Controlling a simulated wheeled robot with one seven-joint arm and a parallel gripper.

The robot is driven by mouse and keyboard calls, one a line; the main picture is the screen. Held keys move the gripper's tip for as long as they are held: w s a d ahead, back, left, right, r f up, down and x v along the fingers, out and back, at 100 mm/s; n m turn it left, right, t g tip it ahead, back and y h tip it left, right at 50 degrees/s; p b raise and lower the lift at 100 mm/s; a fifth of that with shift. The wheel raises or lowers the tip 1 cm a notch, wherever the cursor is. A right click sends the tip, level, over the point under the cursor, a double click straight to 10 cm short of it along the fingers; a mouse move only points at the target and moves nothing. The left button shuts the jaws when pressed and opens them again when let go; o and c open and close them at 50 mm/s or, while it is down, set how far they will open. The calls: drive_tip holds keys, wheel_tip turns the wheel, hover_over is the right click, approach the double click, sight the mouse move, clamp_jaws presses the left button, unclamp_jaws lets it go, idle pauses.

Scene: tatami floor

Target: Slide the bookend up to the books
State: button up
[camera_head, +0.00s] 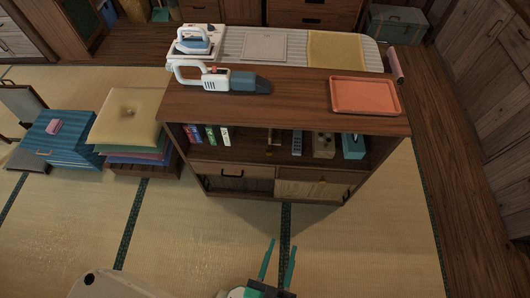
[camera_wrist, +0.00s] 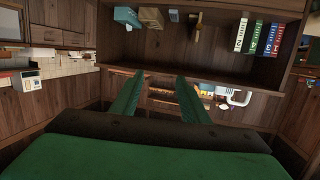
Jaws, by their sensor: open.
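Several books (camera_head: 209,135) with red, green and white spines stand at the left end of the cabinet's open shelf. In the upside-down wrist view the numbered books (camera_wrist: 256,38) are at the upper right. The bookend (camera_head: 273,138) appears as a small brown piece on the same shelf, right of the books with a clear gap between. It also shows in the wrist view (camera_wrist: 196,30), small and dark. My gripper (camera_head: 281,248) is open and empty, in front of the cabinet and apart from it. Its two green fingers (camera_wrist: 160,77) point toward the cabinet.
Right of the bookend stand a grey upright object (camera_head: 297,143), a brown box (camera_head: 324,145) and a teal box (camera_head: 353,146). The cabinet top (camera_head: 300,100) carries a handheld vacuum (camera_head: 228,80) and an orange tray (camera_head: 365,96). Cushions (camera_head: 128,113) are stacked at left. Tatami in front is clear.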

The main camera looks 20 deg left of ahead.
drive_tip(key=w+a+f+y, duration=0.1)
drive_tip(key=w+a+f, duration=0.1)
drive_tip(key=w+f, duration=0.5)
drive_tip(key=n+t+y, duration=0.1)
drive_tip(key=n+y, duration=0.1)
drive_tip(key=y, duration=0.2)
approach(269, 154)
drive_tip(key=x, duration=1)
drive_tip(key=shift+w+a+f, duration=0.1)
drive_tip(key=shift+w, duration=0.2)
clamp_jaws()
